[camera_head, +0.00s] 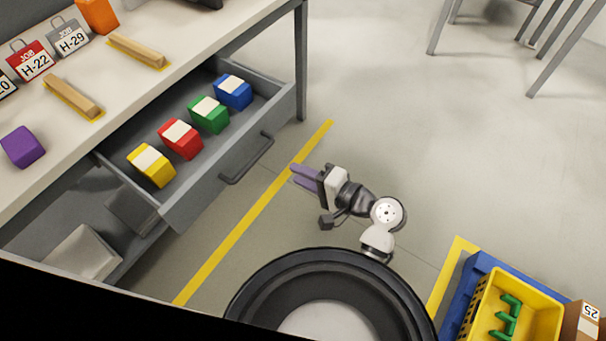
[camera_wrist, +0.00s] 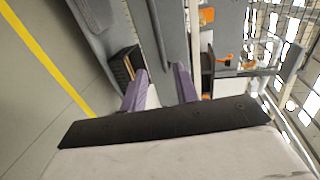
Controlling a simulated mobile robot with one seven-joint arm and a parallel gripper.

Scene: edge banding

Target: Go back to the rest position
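My gripper (camera_head: 304,176) is in front of the open drawer, to the right of its handle, with clear space between them. Its two purple fingers point left toward the drawer. In the wrist view the fingers of my gripper (camera_wrist: 160,84) stand apart with nothing held between them, so it is open and empty. Grey panels show beyond the fingers in that view. My arm is bent close in beside my round base.
The grey drawer (camera_head: 228,172) under the workbench (camera_head: 150,85) is pulled out and holds yellow, red, green and blue blocks. Its handle (camera_head: 247,160) faces me. A yellow bin (camera_head: 545,325) in a blue tray stands at lower right. Floor (camera_head: 400,120) beyond my gripper is clear.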

